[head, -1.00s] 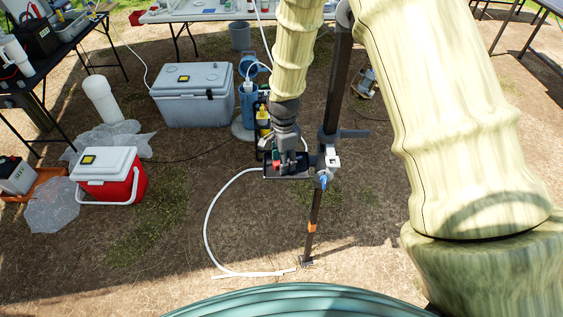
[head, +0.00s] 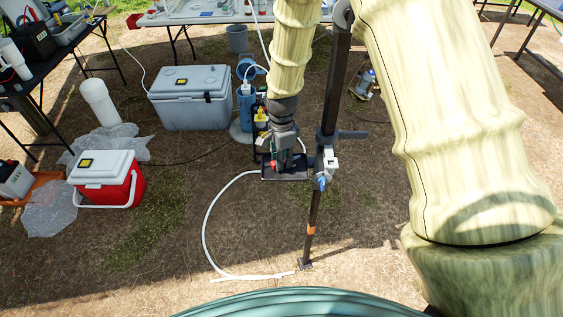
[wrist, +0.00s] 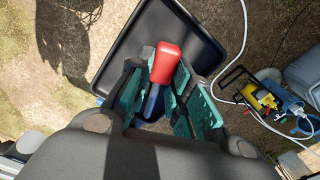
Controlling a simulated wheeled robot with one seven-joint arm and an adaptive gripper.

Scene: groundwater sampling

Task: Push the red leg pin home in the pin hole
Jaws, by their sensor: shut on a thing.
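The red leg pin (wrist: 166,62) shows in the wrist view as a red head with a dark shaft below it, between my finger pads. My gripper (wrist: 157,92) is shut on it. In the head view my gripper (head: 279,168) points down over a small black tray (head: 298,174), beside a dark upright post (head: 330,105). A spot of red shows at its fingertips. The tray (wrist: 142,38) lies behind the pin in the wrist view. I cannot make out the pin hole, nor whether the pin's lower end is in anything.
The post has a grey clamp (head: 329,158), a blue knob (head: 321,182) and an orange band (head: 311,230). A white hose (head: 206,225) curves over the ground. A grey cooler (head: 190,98) and a red cooler (head: 106,180) stand to the left.

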